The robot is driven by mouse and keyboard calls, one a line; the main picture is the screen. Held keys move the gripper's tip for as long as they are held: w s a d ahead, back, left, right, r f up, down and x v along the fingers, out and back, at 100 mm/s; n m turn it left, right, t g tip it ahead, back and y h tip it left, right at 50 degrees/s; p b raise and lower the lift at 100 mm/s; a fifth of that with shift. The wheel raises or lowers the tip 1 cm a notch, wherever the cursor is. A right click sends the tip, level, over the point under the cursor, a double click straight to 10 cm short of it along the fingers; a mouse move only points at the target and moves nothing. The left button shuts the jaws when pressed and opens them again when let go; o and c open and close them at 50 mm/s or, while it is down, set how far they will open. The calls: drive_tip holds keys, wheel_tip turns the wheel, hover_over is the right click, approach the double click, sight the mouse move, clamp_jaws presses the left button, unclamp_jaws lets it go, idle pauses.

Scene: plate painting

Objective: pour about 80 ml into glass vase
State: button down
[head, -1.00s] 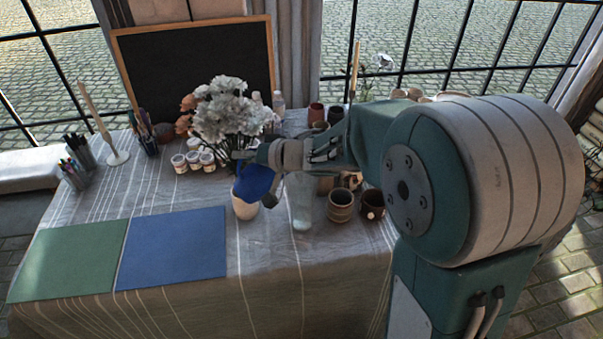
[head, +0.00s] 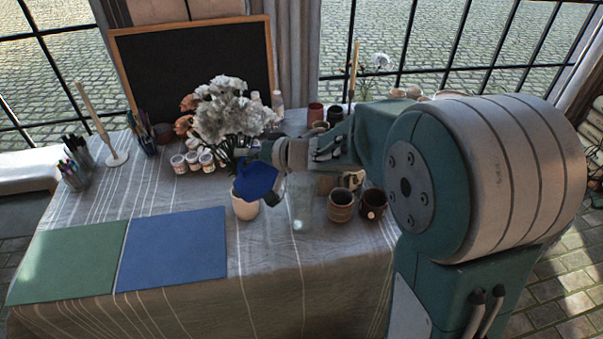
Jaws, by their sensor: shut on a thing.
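A blue vessel (head: 255,179), perhaps a jug, is held at the end of my arm above the table. My gripper (head: 274,172) is shut on it; the fingers are small here and partly hidden. The vessel looks tilted, but I cannot tell whether anything flows from it.
Brown mugs (head: 341,205) stand right of the glass vase. Small paint jars (head: 193,161) stand at left. Blue (head: 175,250) and green (head: 68,262) mats lie at front left.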

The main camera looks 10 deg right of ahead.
sight(235, 184)
drive_tip(key=shift+w+d+r+m+y, duration=0.1)
drive_tip(key=shift+d+r+m+y, duration=0.2)
drive_tip(key=shift+d+r, duration=0.1)
idle(0.9)
drive_tip(key=shift+a+f, duration=0.15)
drive_tip(key=shift+a, duration=0.2)
drive_tip(key=shift+s+a+f+n+h, duration=0.25)
drive_tip(key=shift+a+f+n+h, duration=0.6)
drive_tip(key=shift+a+f, duration=0.2)
drive_tip(key=shift+d+f+h, duration=0.45)
drive_tip(key=shift+d+f, duration=0.2)
drive_tip(key=shift+d, duration=0.05)
drive_tip(key=shift+s+a+f+n+h, duration=0.15)
drive_tip(key=shift+a+f+n+h, duration=0.3)
drive_tip(key=shift+a+f, duration=0.2)
drive_tip(key=shift+s+a+f+n+h, duration=0.1)
drive_tip(key=shift+a+f+n+h, duration=0.2)
drive_tip(key=shift+a+f+h, duration=0.25)
drive_tip(key=shift+a+f, duration=0.1)
drive_tip(key=shift+a, duration=0.15)
